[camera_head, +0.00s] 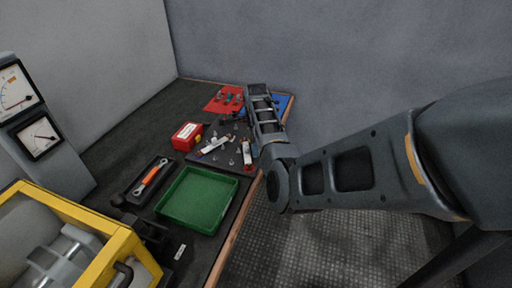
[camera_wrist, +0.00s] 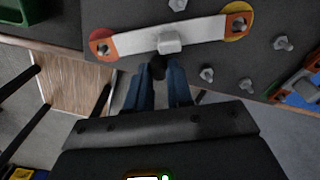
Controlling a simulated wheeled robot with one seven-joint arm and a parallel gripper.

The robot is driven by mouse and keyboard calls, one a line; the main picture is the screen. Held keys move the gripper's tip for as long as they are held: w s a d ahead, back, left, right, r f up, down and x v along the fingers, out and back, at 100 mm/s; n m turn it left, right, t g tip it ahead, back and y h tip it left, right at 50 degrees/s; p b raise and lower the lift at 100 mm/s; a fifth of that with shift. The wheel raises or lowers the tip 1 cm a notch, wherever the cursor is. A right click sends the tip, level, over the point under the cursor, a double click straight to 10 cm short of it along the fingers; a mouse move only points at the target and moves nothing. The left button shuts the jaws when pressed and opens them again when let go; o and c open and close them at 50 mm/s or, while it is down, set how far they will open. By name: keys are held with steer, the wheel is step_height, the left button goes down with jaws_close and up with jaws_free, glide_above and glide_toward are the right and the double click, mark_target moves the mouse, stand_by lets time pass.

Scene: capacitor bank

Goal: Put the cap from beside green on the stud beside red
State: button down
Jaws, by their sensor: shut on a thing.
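In the wrist view my gripper (camera_wrist: 159,84) is shut with its blue fingers on a small dark piece (camera_wrist: 157,66), which looks like the cap; the fingers hide part of it. It is in front of a pale metal bar (camera_wrist: 135,45) with copper-coloured ends. The bar's left end lies by a red disc (camera_wrist: 103,46), its right end by a yellow disc (camera_wrist: 237,24). A grey block (camera_wrist: 171,43) sits at the bar's middle.
Several grey studs or nuts (camera_wrist: 207,75) stand on the dark board.

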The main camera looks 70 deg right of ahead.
stand_by(0.3)
steer(key=c, duration=0.9)
jaws_free()
steer(key=shift+r, duration=3.85)
